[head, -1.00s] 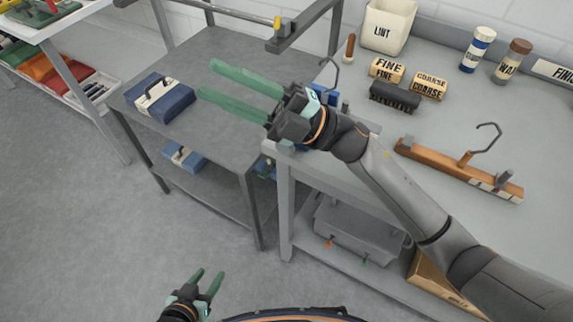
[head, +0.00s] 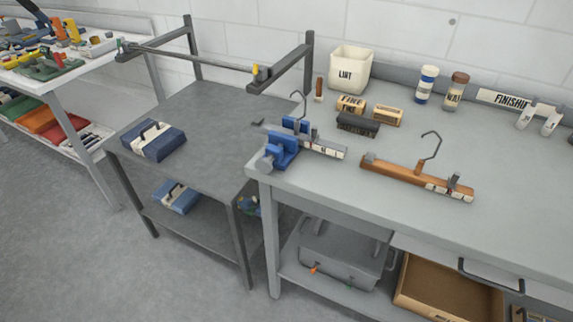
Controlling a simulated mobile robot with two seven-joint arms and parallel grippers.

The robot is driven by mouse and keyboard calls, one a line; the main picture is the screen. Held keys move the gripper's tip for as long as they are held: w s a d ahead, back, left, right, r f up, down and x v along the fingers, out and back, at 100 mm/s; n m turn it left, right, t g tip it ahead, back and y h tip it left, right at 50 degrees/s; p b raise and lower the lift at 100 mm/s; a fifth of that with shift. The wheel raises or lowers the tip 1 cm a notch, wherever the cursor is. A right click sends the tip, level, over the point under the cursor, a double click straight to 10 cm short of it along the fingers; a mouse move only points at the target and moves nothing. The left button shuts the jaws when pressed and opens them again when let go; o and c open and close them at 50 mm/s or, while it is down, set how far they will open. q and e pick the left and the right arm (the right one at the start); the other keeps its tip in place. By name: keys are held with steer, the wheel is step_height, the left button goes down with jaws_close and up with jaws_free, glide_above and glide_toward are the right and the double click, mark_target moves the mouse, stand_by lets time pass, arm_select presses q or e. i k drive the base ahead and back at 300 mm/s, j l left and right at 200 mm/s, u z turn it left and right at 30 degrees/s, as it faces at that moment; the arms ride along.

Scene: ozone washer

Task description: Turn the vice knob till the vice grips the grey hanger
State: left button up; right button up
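The blue vice (head: 283,149) sits at the near left corner of the grey workbench (head: 400,225). A round grey end, which looks like its knob (head: 263,164), shows at its near left side. The grey hanger (head: 328,149) runs through the vice area, its hook (head: 300,101) standing up and its right end sticking out with a pale label. Whether the jaws touch the hanger cannot be told. A wooden hanger (head: 415,179) lies to the right on the bench. Neither of my grippers is in view.
A lint bin (head: 350,72), two small boxes (head: 351,105), a dark brush (head: 358,124) and two bottles (head: 427,84) stand behind. A lower grey table with a rail frame (head: 190,66) and a blue case (head: 153,141) is left. The bench front is clear.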

mark_target(264, 166)
steer(key=i+j+z, duration=0.1)
steer(key=j+z, duration=0.15)
steer(key=z, duration=0.25)
steer(key=j+z, duration=0.3)
steer(key=z, duration=0.2)
steer(key=j+z, duration=0.45)
steer(key=j, duration=0.45)
steer(key=k+j, duration=0.1)
steer(key=j, duration=0.35)
steer(key=j+z, duration=0.1)
steer(key=j, duration=0.4)
steer(key=k, duration=0.05)
